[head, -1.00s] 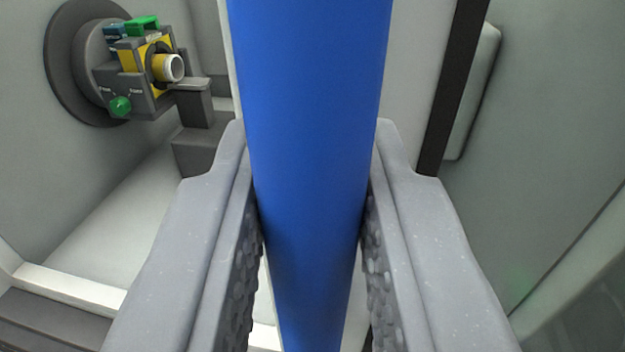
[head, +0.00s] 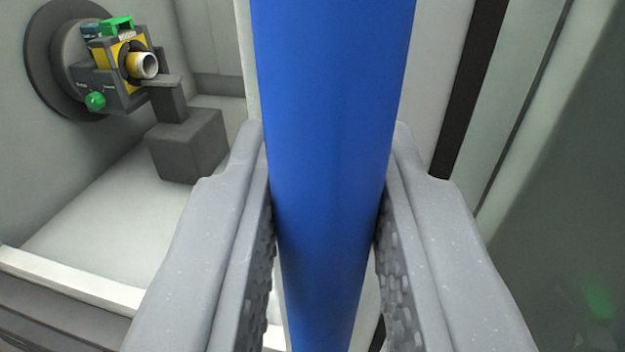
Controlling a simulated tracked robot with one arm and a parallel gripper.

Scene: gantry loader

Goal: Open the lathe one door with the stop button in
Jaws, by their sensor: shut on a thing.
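A thick blue bar (head: 330,90), which looks like the door handle, runs upright through the middle of the head view. My gripper (head: 326,185) is shut on it, with a textured pad against each side. The pale door edge (head: 428,90) with a black strip (head: 468,85) stands behind the bar to the right. Left of the bar the lathe interior (head: 110,215) is open to view. No stop button can be made out.
Inside the lathe at upper left, a round dark chuck (head: 45,60) carries a yellow and grey fixture with a green knob (head: 95,101) and a pale ring-ended part (head: 146,66). A dark grey block (head: 188,145) stands beside it. A glassy panel (head: 560,200) fills the right side.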

